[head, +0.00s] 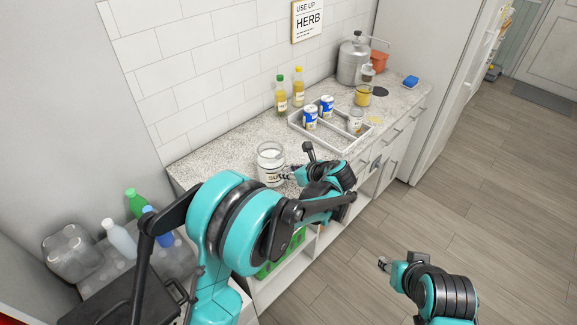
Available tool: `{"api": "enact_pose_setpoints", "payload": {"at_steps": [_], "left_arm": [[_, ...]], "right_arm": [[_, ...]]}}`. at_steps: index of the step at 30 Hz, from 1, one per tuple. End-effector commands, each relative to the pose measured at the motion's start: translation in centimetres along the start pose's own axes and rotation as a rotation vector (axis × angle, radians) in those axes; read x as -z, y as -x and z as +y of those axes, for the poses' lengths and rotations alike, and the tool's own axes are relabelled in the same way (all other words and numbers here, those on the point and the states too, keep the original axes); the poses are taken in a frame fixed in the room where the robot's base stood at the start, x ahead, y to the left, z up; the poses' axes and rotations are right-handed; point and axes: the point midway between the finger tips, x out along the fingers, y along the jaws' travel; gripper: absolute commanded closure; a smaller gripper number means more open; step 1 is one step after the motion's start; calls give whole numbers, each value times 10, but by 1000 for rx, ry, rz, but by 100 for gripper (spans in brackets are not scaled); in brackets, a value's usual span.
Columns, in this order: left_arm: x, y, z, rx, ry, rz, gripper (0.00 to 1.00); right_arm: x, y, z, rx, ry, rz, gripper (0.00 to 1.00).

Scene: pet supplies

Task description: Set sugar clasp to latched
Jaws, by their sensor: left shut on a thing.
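A clear glass jar (270,158) with white contents and a partly covered dark-lettered label stands upright on the speckled counter, near its front edge. Its clasp is too small and too hidden to make out, so I cannot tell whether it is latched. My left gripper (287,174) is at the jar's lower right side, its fingertips against or very close to it. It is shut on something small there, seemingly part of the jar. My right gripper (384,264) is over the floor, away from the counter; its fingers are too small to read.
A divided tray (335,136) with blue-and-white cans (327,106) is behind and right of the jar. Two bottles (298,87) stand by the wall. A metal canister (353,60) is farther back. Bottles (120,238) stand at lower left. Floor at right is clear.

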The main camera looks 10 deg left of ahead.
Motion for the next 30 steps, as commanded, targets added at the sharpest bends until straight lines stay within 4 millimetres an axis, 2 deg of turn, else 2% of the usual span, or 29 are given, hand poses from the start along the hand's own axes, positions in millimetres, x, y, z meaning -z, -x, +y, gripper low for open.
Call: {"api": "enact_pose_setpoints", "payload": {"at_steps": [1, 6, 15, 30], "left_arm": [[-8, 3, 1, -2, 3, 43, 100], [-14, 2, 1, -2, 3, 202, 100], [-20, -1, 0, -1, 3, 436, 100], [-23, -3, 0, -1, 0, 604, 100]], "right_arm": [[6, 9, 0, 0, 0, 0, 60], [16, 22, 0, 0, 0, 0, 60], [27, 37, 0, 0, 0, 0, 60], [32, 45, 0, 0, 0, 0, 60]]}}
